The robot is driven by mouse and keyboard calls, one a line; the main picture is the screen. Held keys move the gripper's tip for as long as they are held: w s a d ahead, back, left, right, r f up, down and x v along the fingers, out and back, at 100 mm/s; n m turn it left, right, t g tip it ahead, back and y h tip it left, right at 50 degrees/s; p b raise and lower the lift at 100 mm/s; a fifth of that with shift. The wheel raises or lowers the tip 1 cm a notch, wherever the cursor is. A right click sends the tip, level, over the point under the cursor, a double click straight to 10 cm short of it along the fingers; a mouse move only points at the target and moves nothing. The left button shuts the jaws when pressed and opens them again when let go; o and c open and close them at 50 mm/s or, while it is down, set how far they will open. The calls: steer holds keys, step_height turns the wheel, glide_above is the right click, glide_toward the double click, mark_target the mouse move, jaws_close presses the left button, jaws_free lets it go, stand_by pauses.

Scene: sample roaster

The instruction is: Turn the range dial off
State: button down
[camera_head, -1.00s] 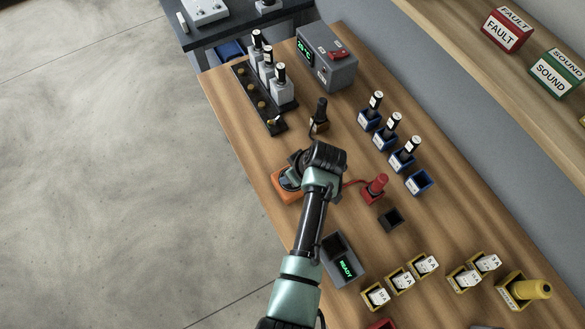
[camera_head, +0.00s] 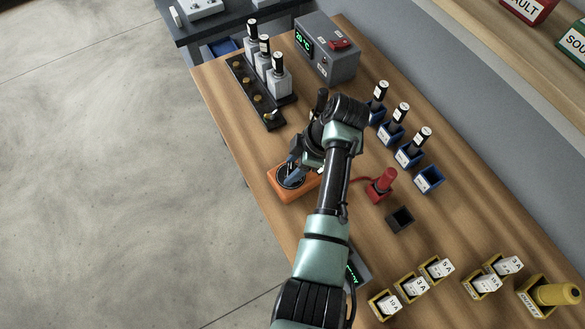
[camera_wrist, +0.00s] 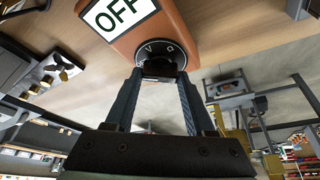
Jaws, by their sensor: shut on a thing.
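The range dial is a black knob on a dark disc with pale markings (camera_wrist: 178,49), on the front of an orange meter (camera_wrist: 180,22). The meter's white screen (camera_wrist: 118,16) reads "OFF" in the wrist view. In the head view the meter (camera_head: 275,181) lies near the table's left edge, partly behind my wrist. My gripper (camera_wrist: 160,74) is shut on the dial's knob, with one finger on each side. The fingers hide part of the knob, and its pointer is hard to make out.
A red plug-like piece (camera_head: 382,184) with a cable stands right of my arm, near a small black open box (camera_head: 400,219). Blue holders (camera_head: 430,179) stand farther right. A dark rack (camera_head: 257,95) and grey temperature box (camera_head: 345,66) are behind.

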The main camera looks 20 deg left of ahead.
steer(key=shift+n, duration=0.4)
stand_by(0.3)
steer(key=shift+c, duration=1.2)
jaws_free()
steer(key=shift+w+r, duration=0.1)
steer(key=shift+r, duration=0.05)
steer(key=v, duration=1.2)
steer(key=shift+r+p, duration=0.3)
steer(key=shift+r, duration=0.1)
steer(key=shift+w, duration=0.15)
